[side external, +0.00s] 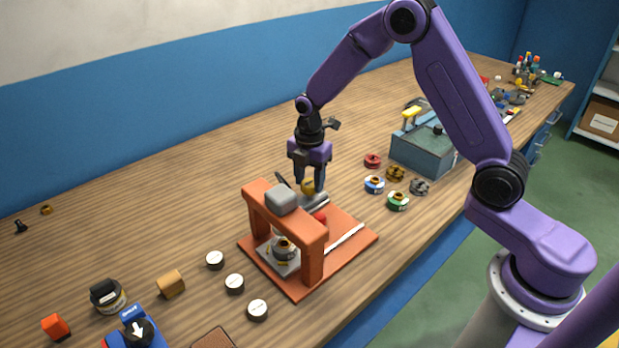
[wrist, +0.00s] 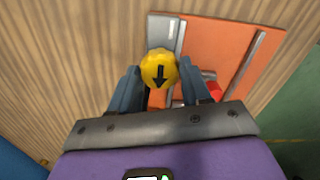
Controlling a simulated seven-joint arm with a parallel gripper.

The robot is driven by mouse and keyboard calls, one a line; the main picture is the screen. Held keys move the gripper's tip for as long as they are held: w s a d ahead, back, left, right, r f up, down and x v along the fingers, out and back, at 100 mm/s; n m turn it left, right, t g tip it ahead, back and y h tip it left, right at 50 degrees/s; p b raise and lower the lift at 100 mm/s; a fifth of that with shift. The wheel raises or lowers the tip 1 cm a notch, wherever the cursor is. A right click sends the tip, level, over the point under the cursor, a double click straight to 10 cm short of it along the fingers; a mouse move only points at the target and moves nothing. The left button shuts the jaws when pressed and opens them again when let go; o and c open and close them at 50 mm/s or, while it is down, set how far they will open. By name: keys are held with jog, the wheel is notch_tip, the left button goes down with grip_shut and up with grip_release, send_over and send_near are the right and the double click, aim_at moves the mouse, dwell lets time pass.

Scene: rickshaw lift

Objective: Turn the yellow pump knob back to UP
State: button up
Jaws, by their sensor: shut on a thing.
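The yellow pump knob (wrist: 158,68) sits between the fingertips of my gripper (wrist: 157,84) in the wrist view. A black arrow on its face points down in that picture, toward my wrist. In the side view my gripper (side external: 309,182) points down at the back of the orange press, with its jaws shut on the yellow knob (side external: 308,187). The knob is partly hidden by the fingers there. The orange press frame (side external: 312,236) stands on an orange base plate (side external: 357,236), with a grey block on its top beam.
A red ball-like part (side external: 320,217) lies close to my gripper. A blue-grey toolbox (side external: 423,150) and several coloured round parts stand to the right. White-topped discs, a jar (side external: 107,296) and a blue item with a white arrow (side external: 137,331) are at front left. The back left table is mostly clear.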

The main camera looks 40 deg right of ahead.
aim_at(309, 183)
jog(key=o, duration=1.1)
jog(key=shift+c, duration=0.2)
notch_tip(309, 183, up, 18)
jog(key=shift+f, duration=0.25)
jog(key=s+a+m, duration=0.2)
jog(key=s, duration=0.6)
jog(key=s+a+m, duration=0.2)
jog(key=s+a, duration=0.1)
jog(key=s, duration=0.6)
jog(key=s+d+f+m, duration=0.2)
jog(key=s, duration=0.6)
jog(key=s+d+f+m, duration=0.2)
jog(key=s+d, duration=0.1)
jog(key=s, duration=0.6)
jog(key=shift+s+d+f+m, duration=0.2)
jog(key=shift+d+f+m, duration=0.1)
jog(key=shift+d+f, duration=0.05)
